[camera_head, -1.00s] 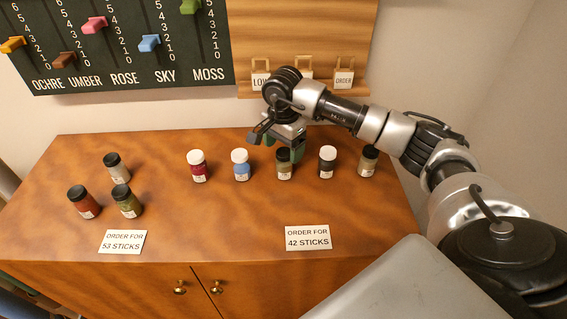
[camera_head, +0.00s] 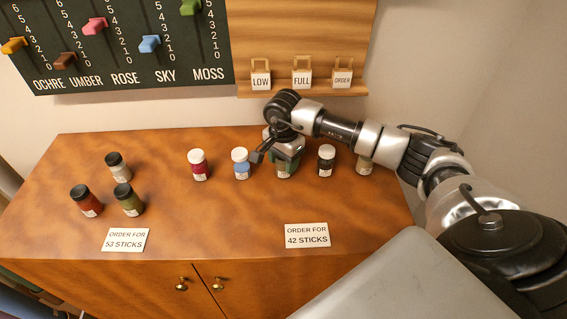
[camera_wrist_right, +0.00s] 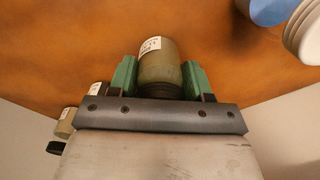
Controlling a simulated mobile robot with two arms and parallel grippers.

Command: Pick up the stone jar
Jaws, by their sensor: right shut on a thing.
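An olive-grey jar with a dark lid (camera_head: 284,172) stands in the middle of the right-hand row, partly hidden by my right gripper (camera_head: 283,153). In the right wrist view, the jar (camera_wrist_right: 157,68) sits between the green finger pads of the gripper, one on each side near its lid. The gripper is shut on it. The jar still appears to be at table level. Its label is too small to read, so I cannot confirm that it is the stone jar. My left gripper is not in view.
Close beside it stand a blue jar (camera_head: 240,166) on the left and a dark jar (camera_head: 326,160) on the right. A red jar (camera_head: 198,165) and a beige jar (camera_head: 365,164) end the row. Several jars stand at left. The front middle of the tabletop (camera_head: 215,225) is clear.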

